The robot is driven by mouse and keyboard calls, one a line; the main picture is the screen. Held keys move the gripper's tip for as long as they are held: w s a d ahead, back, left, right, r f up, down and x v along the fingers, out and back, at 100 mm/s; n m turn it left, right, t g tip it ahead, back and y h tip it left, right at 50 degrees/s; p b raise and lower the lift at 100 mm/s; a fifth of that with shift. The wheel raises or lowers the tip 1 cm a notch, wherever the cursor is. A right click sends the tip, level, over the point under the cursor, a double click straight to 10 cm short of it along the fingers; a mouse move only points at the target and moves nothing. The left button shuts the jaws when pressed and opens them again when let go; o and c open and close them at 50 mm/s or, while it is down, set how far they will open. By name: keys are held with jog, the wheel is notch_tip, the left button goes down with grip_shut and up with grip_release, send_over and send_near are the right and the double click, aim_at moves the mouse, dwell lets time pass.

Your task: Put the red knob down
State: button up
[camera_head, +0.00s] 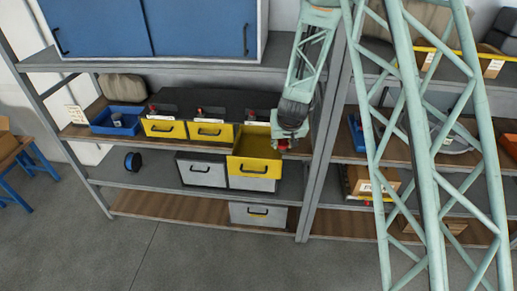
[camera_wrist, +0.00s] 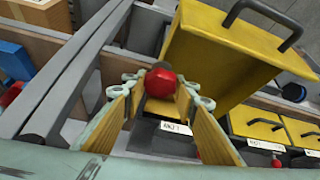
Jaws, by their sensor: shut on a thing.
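My gripper (camera_wrist: 162,95) is shut on a red knob (camera_wrist: 161,82), which shows between its tan-padded fingers in the wrist view. In the head view my gripper (camera_head: 289,143) points down at the right edge of an open yellow drawer, with a bit of the red knob (camera_head: 291,143) showing at its tip. The open drawer (camera_head: 256,167) has a black handle and sticks out from the middle shelf; it fills the upper right of the wrist view (camera_wrist: 220,55). Whether the knob touches anything below is unclear.
Two shut yellow drawers (camera_head: 164,129) (camera_head: 210,132) stand left of the open one, with small red parts above them. A blue bin (camera_head: 118,120) is further left. Grey drawers (camera_head: 202,172) sit below. A shelf upright (camera_head: 322,150) stands close on the right.

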notch_tip(320, 180, up, 2)
jog(key=p, duration=0.4)
send_over(257, 154)
jog(key=s, duration=0.2)
jog(key=shift+d+r+n+y, duration=0.15)
jog(key=shift+r+n+y, duration=0.05)
jog(key=shift+n+y, duration=0.1)
jog(key=shift+f, duration=0.1)
notch_tip(257, 154, down, 5)
jog(key=shift+f+b, duration=0.1)
jog(key=shift+b, duration=1.15)
jog(key=shift+f, duration=0.4)
jog(key=shift+f, duration=0.15)
jog(key=shift+f+b, duration=0.3)
jog(key=shift+f, duration=1.45)
jog(key=shift+f, duration=0.15)
jog(key=o, duration=0.7)
jog(key=shift+o, duration=0.7)
